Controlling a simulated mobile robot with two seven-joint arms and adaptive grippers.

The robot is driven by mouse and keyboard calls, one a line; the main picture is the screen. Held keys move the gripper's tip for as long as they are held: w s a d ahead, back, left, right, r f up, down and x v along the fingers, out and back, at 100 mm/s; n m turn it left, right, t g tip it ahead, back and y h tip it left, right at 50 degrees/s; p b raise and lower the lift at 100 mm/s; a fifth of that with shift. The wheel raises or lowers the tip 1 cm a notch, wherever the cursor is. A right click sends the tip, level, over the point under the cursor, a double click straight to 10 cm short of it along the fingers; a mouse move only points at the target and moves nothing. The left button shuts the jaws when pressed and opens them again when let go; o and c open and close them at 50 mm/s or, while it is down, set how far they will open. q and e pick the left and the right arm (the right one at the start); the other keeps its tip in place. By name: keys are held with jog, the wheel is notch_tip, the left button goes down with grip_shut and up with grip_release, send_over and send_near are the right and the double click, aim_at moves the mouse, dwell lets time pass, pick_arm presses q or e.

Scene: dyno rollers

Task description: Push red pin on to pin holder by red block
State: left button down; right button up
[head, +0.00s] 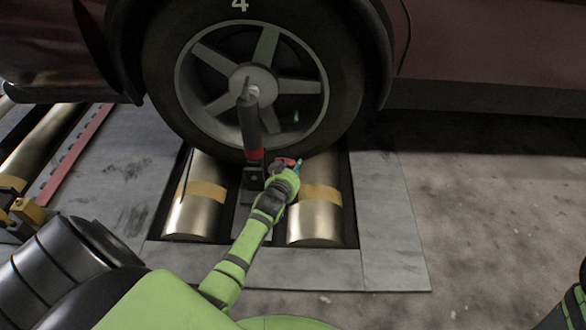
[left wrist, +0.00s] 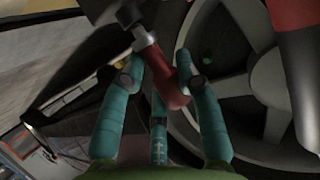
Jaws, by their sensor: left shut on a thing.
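The red pin (head: 283,163) is at the fingertips of my left gripper (head: 291,168), beside the dark post in front of the wheel. In the left wrist view, the red pin (left wrist: 168,82) lies between the teal fingers of my left gripper (left wrist: 160,66). Its silver shaft (left wrist: 141,38) points up to a dark block, likely the holder (left wrist: 103,10); how far it is in cannot be told. In the head view, a dark block (head: 254,180) stands at the post's foot, under a red band (head: 252,154). My right gripper is not in view.
A car wheel (head: 252,82) rests on two metal rollers (head: 194,205) set in a floor frame. The dark upright post (head: 249,120) stands close left of my left gripper. A red rail (head: 75,155) lies at the left. The concrete floor (head: 480,220) at the right is clear.

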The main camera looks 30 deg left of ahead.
pick_arm(q)
jog(key=shift+f, duration=0.5)
jog(key=c, duration=0.8)
grip_release()
